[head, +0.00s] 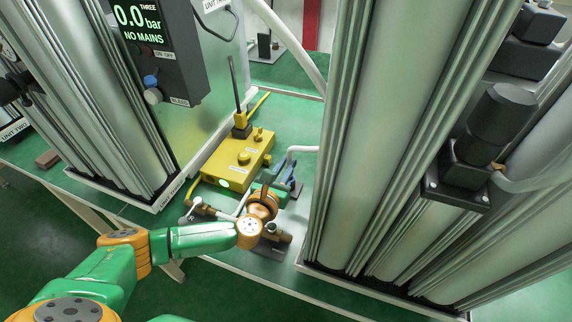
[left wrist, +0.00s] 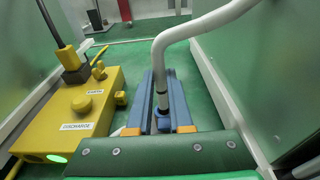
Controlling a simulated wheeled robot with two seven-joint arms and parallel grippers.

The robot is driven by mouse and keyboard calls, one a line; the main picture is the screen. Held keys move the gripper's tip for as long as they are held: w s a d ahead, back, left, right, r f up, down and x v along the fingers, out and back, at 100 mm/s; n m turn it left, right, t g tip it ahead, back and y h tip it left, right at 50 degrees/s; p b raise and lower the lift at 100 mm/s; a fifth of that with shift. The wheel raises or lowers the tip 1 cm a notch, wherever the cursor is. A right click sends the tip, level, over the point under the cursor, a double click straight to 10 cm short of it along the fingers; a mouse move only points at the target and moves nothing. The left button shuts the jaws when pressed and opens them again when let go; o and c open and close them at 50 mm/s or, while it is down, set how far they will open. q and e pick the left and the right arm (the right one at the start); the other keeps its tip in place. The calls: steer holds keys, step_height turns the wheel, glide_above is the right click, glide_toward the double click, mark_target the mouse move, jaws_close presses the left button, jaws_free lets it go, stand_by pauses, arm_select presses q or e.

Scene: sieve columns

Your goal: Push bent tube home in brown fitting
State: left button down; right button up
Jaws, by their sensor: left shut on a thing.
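My left gripper (head: 291,186) has blue fingers and is shut on a pale grey bent tube (head: 291,158). In the left wrist view the tube (left wrist: 161,62) rises from between the fingers (left wrist: 160,82) and bends over to the right. The tube's lower end is hidden by the fingers and my wrist. A brownish fitting (head: 284,237) shows in the head view just beyond my wrist, partly covered by it. I cannot tell whether the tube's end sits in it. My right gripper is not in view.
Tall metal columns (head: 385,130) stand close on the right, others at the left. A black display unit (head: 150,45) reads 0.0 bar. Some green bench top is clear behind the fingers.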

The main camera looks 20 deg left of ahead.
arm_select(q)
steer(key=shift+f+b, duration=0.8)
steer(key=shift+f, duration=0.1)
steer(key=shift+r+p, duration=0.1)
steer(key=shift+p, duration=0.2)
stand_by(1.1)
steer(key=shift+f+b, duration=0.5)
steer(key=shift+f, duration=0.2)
stand_by(1.3)
steer(key=shift+f, duration=0.55)
steer(key=c, duration=0.8)
jaws_free()
steer(key=shift+o, duration=0.2)
steer(key=shift+s, duration=0.1)
